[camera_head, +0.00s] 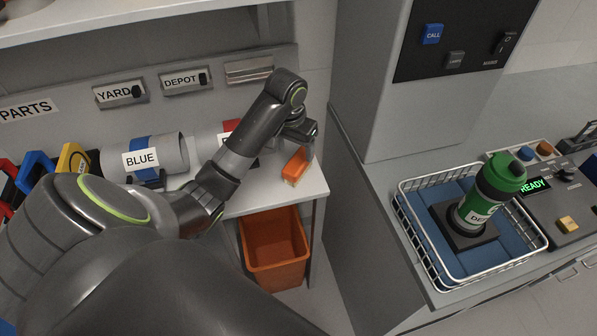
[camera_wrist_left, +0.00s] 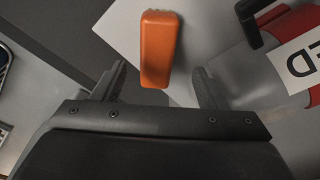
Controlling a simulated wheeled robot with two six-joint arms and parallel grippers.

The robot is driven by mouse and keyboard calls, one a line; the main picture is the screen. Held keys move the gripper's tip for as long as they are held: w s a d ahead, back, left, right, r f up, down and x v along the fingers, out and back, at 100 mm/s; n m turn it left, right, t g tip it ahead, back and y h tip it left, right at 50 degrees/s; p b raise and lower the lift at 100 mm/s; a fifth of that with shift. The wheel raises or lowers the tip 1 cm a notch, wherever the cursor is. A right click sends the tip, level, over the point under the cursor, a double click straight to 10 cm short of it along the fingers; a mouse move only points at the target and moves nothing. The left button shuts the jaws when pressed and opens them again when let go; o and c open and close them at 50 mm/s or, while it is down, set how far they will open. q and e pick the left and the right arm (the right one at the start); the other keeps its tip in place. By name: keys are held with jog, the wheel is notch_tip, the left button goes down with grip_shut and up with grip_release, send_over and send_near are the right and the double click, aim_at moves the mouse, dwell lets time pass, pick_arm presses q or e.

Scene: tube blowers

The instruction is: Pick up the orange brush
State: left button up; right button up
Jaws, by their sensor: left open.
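The orange brush (camera_head: 295,165) lies near the right end of the shelf counter (camera_head: 262,195). My left gripper (camera_head: 307,140) is above and just behind it in the head view. In the left wrist view the brush (camera_wrist_left: 158,48) shows between the two open fingers (camera_wrist_left: 160,88), with its near end close to the line of the fingertips. The fingers do not touch it in that view. Nothing is held. My right gripper is not in view.
A grey tube labelled BLUE (camera_head: 158,157) and a red-banded tube (camera_wrist_left: 262,65) lie on the counter. An orange bin (camera_head: 274,246) stands below. A wire basket (camera_head: 470,225) holds a green-capped canister (camera_head: 490,190) at the right, beside a grey cabinet (camera_head: 385,90).

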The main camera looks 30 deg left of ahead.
aim_at(298, 159)
pick_arm(q)
jog(key=shift+w+f+b, duration=0.15)
jog(key=shift+f+b, duration=0.4)
jog(key=shift+f, duration=0.2)
jog(key=shift+w+f+b, duration=0.1)
jog(key=shift+f+b, duration=0.45)
jog(key=shift+f, duration=0.15)
jog(key=f, duration=0.2)
jog(key=w+f, duration=0.1)
jog(key=f, duration=0.2)
jog(key=shift+d, duration=0.1)
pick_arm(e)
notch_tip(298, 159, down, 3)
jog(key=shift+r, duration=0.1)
pick_arm(q)
jog(key=shift+r, duration=0.1)
jog(key=c, duration=1.2)
notch_tip(298, 159, up, 5)
jog(key=shift+w+r, duration=0.1)
notch_tip(298, 159, up, 3)
jog(key=p, duration=0.3)
jog(key=shift+r+p, duration=0.85)
jog(key=shift+r, duration=0.05)
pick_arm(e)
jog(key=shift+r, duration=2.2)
